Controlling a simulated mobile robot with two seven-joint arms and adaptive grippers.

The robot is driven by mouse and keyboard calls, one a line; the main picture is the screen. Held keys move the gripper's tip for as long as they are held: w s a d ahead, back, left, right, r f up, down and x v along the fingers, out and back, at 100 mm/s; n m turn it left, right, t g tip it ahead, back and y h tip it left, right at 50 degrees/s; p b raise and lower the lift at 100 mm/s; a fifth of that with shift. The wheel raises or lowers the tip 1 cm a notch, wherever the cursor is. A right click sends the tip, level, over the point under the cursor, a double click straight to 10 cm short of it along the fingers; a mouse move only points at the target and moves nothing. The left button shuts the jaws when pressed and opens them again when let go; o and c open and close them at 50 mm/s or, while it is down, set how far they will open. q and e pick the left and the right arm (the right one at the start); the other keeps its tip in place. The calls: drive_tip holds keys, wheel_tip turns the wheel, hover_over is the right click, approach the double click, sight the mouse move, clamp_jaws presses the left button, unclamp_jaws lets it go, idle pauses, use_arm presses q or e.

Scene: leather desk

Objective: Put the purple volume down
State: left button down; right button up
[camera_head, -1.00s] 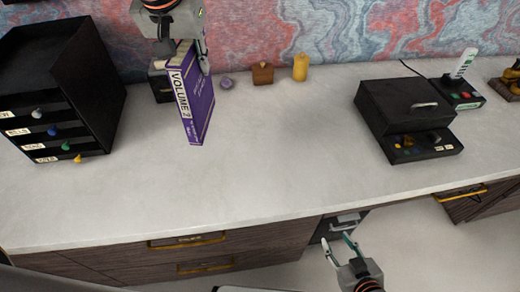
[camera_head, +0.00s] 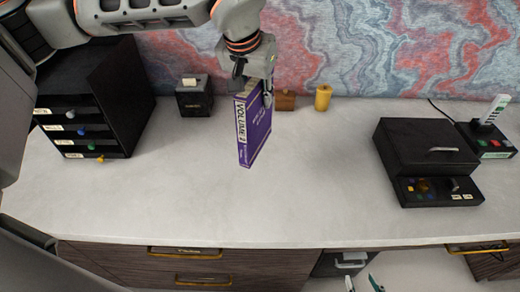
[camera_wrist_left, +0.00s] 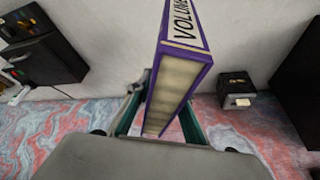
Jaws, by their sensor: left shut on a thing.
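The purple volume (camera_head: 255,128), with a white spine label, is held upright and slightly tilted over the back middle of the desk. My left gripper (camera_head: 254,88) is shut on its upper part. In the left wrist view the book (camera_wrist_left: 178,75) stands between the fingers of my left gripper (camera_wrist_left: 158,118), its page edges facing the camera. I cannot tell whether its lower edge touches the desk. My right gripper (camera_head: 364,285) is at the bottom edge of the head view, in front of the desk, its two fingertips apart; the rest is cut off.
A black drawer unit (camera_head: 115,100) stands at the left, with a small black box (camera_head: 194,98) beside it. A brown block (camera_head: 285,101) and yellow cylinder (camera_head: 323,97) stand behind the book. A black case (camera_head: 428,150) is at the right. The pale desktop (camera_head: 200,190) is clear in front.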

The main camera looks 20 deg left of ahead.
sight(259, 143)
use_arm(q)
wheel_tip(259, 143, down, 15)
drive_tip(key=shift+f+p, duration=0.15)
drive_tip(key=shift+p, duration=0.2)
drive_tip(key=shift+f, duration=0.2)
drive_tip(key=c, duration=1.8)
unclamp_jaws()
